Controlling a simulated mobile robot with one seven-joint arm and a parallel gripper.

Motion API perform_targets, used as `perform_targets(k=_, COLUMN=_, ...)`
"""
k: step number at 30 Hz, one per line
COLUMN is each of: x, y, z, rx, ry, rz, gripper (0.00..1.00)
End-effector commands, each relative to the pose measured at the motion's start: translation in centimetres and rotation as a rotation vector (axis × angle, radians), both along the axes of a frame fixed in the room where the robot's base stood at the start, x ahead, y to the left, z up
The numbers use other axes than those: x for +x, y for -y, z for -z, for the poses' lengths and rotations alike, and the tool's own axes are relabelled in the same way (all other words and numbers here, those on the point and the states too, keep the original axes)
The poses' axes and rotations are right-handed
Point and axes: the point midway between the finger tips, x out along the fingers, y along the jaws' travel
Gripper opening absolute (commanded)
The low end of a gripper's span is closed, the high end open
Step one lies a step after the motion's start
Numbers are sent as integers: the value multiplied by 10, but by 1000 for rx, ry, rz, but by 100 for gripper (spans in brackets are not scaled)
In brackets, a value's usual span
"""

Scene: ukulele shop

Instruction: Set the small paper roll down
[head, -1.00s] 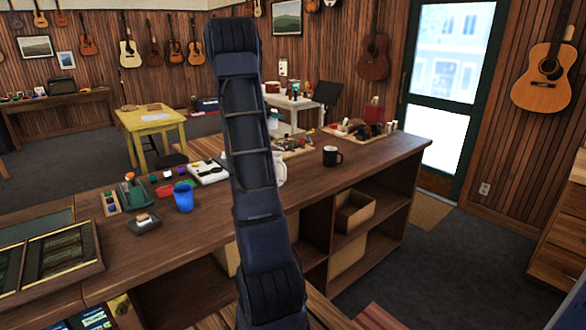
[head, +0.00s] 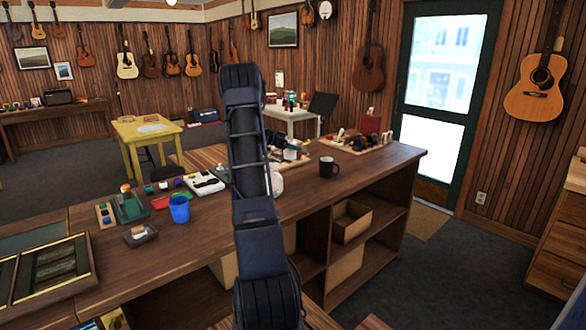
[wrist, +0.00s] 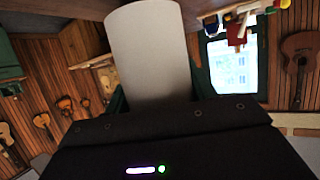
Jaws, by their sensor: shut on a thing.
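The small paper roll (wrist: 150,50) is a plain white cylinder in the wrist view, rising from between my gripper's fingers to the top edge. My gripper (wrist: 157,98) is shut on it; the dark fingers show only in slivers at its sides. In the head view my own arm stands in the middle and hides the gripper. A white shape (head: 277,181) shows partly behind the arm; I cannot tell whether it is the roll. The wooden counter (head: 300,210) runs across the middle. I cannot tell whether the roll touches any surface.
On the counter are a blue cup (head: 180,209), a black mug (head: 328,166), a small dark tray (head: 140,236) and a wooden tray of tools (head: 357,143). Bare wood shows right of the black mug and along the front edge. A yellow table (head: 146,130) stands behind.

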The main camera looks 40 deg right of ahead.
Motion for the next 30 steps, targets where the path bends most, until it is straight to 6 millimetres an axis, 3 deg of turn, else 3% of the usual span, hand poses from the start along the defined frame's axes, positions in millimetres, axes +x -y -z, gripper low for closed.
perform_targets(k=3, x=0, y=0, z=27, rx=2, ry=-2, rz=-1, gripper=29)
perform_targets(k=9, x=1, y=0, z=57, rx=1, ry=-1, rz=-2, gripper=29)
perform_targets(k=17, x=1, y=0, z=72, rx=0, ry=0, rz=-2, gripper=29)
perform_targets(k=24, x=1, y=0, z=103, rx=0, ry=0, rz=-1, gripper=29)
perform_targets(k=30, x=1, y=0, z=108, rx=0, ry=1, rz=-2, gripper=29)
